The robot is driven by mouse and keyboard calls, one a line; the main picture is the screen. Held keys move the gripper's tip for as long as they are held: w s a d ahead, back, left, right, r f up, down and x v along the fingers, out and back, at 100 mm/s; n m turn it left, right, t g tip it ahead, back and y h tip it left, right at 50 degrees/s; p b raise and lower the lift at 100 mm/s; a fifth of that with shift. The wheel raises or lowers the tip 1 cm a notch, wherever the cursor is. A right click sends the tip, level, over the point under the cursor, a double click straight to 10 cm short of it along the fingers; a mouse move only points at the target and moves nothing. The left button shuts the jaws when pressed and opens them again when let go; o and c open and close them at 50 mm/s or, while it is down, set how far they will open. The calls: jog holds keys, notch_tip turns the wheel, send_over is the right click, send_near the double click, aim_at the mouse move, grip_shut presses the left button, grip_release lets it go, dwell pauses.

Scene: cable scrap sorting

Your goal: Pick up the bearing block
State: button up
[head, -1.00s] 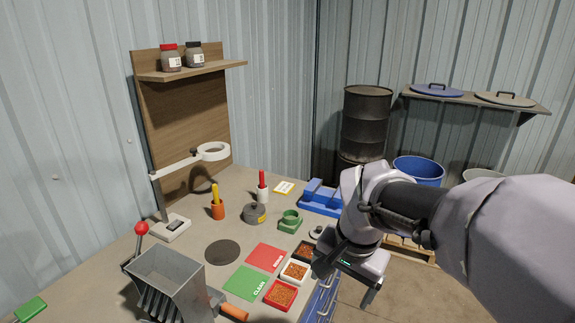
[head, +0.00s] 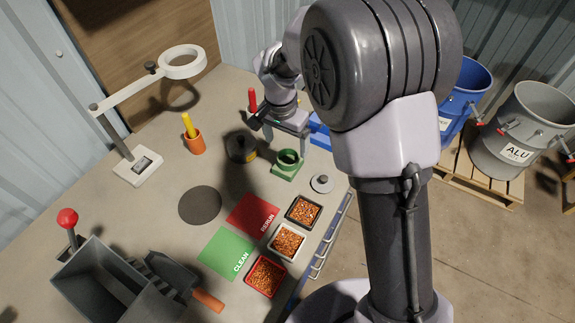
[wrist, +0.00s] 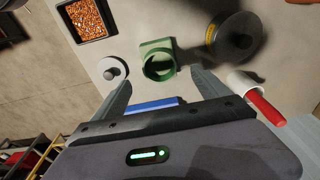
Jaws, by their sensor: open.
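The bearing block, which I take to be the green block with a round bore (head: 287,165), stands on the bench near its right edge. In the wrist view the green block (wrist: 157,62) lies just beyond the fingertips, roughly centred between them. My gripper (head: 287,132) is open and empty, above the bench on the far side of the block. In the wrist view both fingers of my gripper (wrist: 160,84) are spread wide, apart from the block. The block's far base is partly hard to see in the head view.
A dark round pot (head: 242,148) stands left of the block, and a grey knobbed disc (head: 322,184) lies to its right. A red-handled tool (wrist: 265,108) in a white holder is close to one finger. A blue fixture (head: 320,130) is behind. Granule trays (head: 303,212) are nearer.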

aim_at(289, 162)
jog(key=f+b, duration=0.1)
jog(key=f, duration=0.1)
jog(key=f+b, duration=0.1)
jog(key=f, duration=0.5)
jog(key=shift+w+d+b, duration=0.3)
jog(key=shift+w+b, duration=0.1)
jog(key=shift+r, duration=0.2)
jog(key=shift+c, duration=1.3)
grip_shut()
